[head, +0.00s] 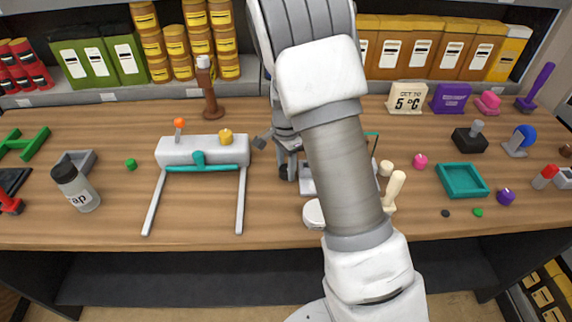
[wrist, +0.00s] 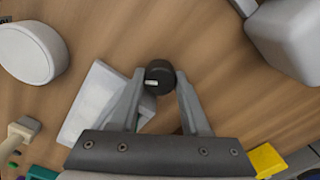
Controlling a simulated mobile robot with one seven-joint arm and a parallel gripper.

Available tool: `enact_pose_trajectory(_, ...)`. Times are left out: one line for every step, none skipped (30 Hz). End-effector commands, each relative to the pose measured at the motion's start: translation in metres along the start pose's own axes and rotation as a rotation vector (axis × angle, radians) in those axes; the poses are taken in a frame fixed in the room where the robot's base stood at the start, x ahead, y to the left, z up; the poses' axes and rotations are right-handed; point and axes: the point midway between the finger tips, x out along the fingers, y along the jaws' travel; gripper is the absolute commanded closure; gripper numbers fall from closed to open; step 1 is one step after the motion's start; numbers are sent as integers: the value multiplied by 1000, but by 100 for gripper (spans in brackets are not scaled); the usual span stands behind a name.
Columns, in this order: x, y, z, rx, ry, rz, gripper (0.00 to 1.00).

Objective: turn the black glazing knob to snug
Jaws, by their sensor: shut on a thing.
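The black knob (wrist: 159,71) is a short dark cylinder with a small white mark, seen in the wrist view at the upper middle. My gripper (wrist: 160,78) is shut on it, one fingertip on each side. A pale grey block (wrist: 97,98) lies under and left of the knob; how the knob joins it is hidden by my left finger. In the head view my arm covers much of this spot, and my gripper (head: 289,168) shows only in part, left of the arm.
A white round-topped thing (wrist: 28,52) is close on the left in the wrist view, and a grey block (wrist: 292,38) is at upper right. In the head view, a grey fixture with teal bar (head: 200,160) stands left of my gripper, and a teal tray (head: 462,180) right.

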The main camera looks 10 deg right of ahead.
Motion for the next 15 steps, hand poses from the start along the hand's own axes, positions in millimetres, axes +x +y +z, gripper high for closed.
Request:
enact_pose_trajectory(-1, 0, 0, 14, 1, -1, 100)
enact_pose_trajectory(-1, 0, 0, 22, 1, -1, 100)
enact_pose_trajectory(-1, 0, 0, 32, 1, -1, 100)
enact_pose_trajectory(-1, 0, 0, 38, 1, -1, 100)
enact_pose_trajectory(-1, 0, 0, 43, 1, -1, 100)
enact_pose_trajectory(-1, -1, 0, 48, 1, -2, 100)
enact_pose_trajectory(-1, -1, 0, 51, 1, -2, 100)
enact_pose_trajectory(-1, -1, 0, 54, 1, -2, 100)
enact_pose_trajectory(-1, -1, 0, 57, 1, -2, 100)
enact_pose_trajectory(-1, -1, 0, 58, 1, -2, 100)
enact_pose_trajectory(-1, -1, 0, 59, 1, -2, 100)
enact_pose_trajectory(-1, -1, 0, 60, 1, -2, 100)
enact_pose_trajectory(-1, -1, 0, 60, 1, -2, 100)
enact_pose_trajectory(-1, -1, 0, 60, 1, -2, 100)
enact_pose_trajectory(-1, -1, 0, 60, 1, -2, 100)
